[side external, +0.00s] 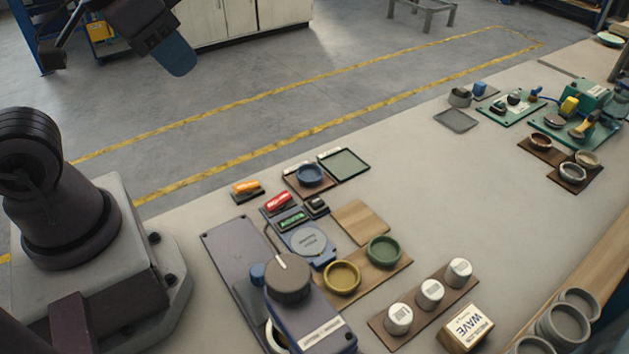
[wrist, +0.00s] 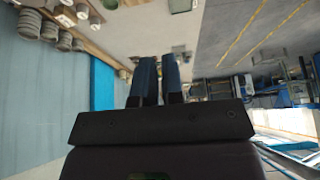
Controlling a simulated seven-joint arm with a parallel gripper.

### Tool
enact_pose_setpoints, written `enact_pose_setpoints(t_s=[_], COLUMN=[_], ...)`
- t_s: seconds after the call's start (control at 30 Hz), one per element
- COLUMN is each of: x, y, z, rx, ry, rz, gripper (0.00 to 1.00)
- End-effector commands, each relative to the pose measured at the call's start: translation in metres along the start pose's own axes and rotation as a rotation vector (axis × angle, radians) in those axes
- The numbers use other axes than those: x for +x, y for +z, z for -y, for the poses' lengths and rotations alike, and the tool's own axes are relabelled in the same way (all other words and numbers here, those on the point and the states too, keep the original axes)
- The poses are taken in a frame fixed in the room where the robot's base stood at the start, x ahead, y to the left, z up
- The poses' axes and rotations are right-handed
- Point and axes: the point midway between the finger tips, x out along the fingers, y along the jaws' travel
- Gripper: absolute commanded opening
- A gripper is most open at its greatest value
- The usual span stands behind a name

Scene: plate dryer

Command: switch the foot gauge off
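I cannot tell for certain which item is the foot gauge. A small dark unit with a green lit display (side external: 291,221) sits on the bench near my base. A red switch-like piece (side external: 279,203) lies just behind it, and an orange one (side external: 247,187) lies on a dark base farther back. A round grey-blue disc with a label (side external: 308,240) is in front of the display. Their switch positions are too small to read. My gripper (side external: 175,60) hangs high at the upper left, far from these items. In the wrist view its fingers (wrist: 158,80) show a narrow empty gap.
A large purple-grey machine with a round dark knob (side external: 288,278) stands near my base. Yellow (side external: 342,277) and green (side external: 384,250) bowls sit on a wooden board. White-topped cups (side external: 429,294) and a WAVE box (side external: 466,328) are at front. The bench middle is clear.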

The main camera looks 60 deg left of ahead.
Motion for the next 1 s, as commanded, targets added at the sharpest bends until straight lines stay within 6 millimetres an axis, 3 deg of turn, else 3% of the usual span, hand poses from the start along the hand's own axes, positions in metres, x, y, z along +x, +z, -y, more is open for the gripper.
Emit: enact_pose_setpoints(t_s=[0.03,0.1,0.27,0.6,0.8,0.93,1.0], x=[-0.002,0.004,0.035,0.141,0.2,0.225,0.231], y=[0.0,0.001,0.003,0.004,0.012,0.011,0.0], z=[0.002,0.004,0.008,0.02,0.024,0.024,0.025], rx=[-0.008,-0.019,-0.035,-0.046,-0.041,-0.03,-0.019], ry=[-0.005,-0.009,-0.017,-0.02,-0.006,0.001,0.001], rz=[-0.008,0.018,0.174,0.475,0.556,0.549,0.5], gripper=[0.21,0.36,0.36,0.36,0.36,0.36,0.36])
